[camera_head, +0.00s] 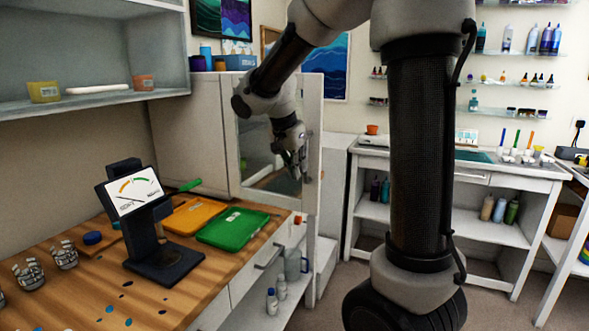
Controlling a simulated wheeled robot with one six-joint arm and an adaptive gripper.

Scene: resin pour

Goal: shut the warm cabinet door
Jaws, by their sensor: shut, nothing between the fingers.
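The warm cabinet (185,130) is a white box at the back end of the wooden workbench. My gripper (297,175) is shut and empty, hanging down in front of the window near the door's right edge. Whether the fingers touch the door is unclear. My arm hides part of the door's top.
A gauge on a dark stand (133,195), an orange tray (192,217) and a green tray (233,229) are on the bench before the cabinet. A white shelf (90,105) overhangs at left. A white side counter (410,168) stands behind my arm.

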